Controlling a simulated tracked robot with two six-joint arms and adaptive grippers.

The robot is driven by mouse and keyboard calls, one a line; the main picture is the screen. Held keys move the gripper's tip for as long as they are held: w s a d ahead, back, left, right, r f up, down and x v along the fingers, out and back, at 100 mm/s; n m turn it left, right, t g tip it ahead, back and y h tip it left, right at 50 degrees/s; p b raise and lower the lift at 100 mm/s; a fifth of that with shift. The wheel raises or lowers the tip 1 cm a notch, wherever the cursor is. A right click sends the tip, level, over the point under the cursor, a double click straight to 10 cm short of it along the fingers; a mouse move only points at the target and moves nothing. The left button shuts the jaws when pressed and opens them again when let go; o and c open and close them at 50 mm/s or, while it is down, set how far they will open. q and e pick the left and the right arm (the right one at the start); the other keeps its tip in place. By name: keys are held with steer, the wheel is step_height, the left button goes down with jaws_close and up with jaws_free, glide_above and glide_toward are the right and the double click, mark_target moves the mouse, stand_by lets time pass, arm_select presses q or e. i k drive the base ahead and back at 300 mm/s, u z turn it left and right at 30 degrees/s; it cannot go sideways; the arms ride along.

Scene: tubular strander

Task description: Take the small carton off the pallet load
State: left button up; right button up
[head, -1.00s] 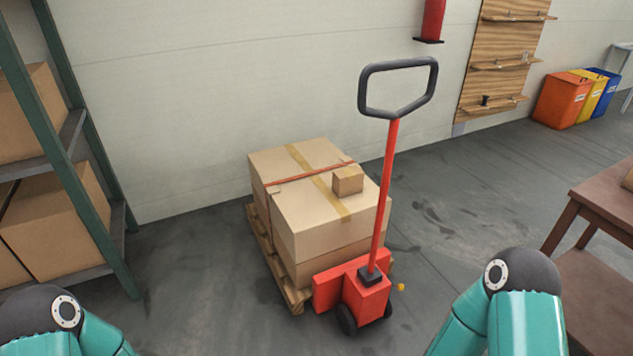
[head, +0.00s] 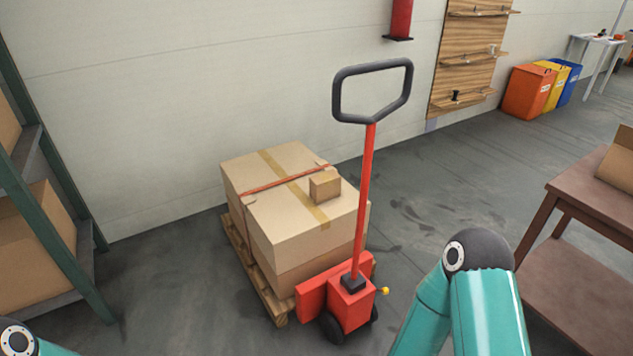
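The small carton (head: 325,186) is a little brown box on top of the pallet load, near its right edge. The load is large cardboard boxes (head: 278,222) with tan tape and a red strap (head: 270,184), stacked on a wooden pallet (head: 258,280). The red pallet jack (head: 350,300) stands at the front right of the load, its upright handle just right of the small carton. Parts of my two arms show at the bottom left and bottom right. Neither gripper is in view.
A green-framed shelf (head: 62,215) with cartons stands at the left. A brown table (head: 590,220) with a box (head: 618,160) on it is at the right. Orange, yellow and blue bins (head: 527,92) stand along the back wall. The floor between load and table is clear.

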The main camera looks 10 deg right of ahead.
mark_target(326, 185)
steer(key=i, duration=1.45)
steer(key=z, duration=0.05)
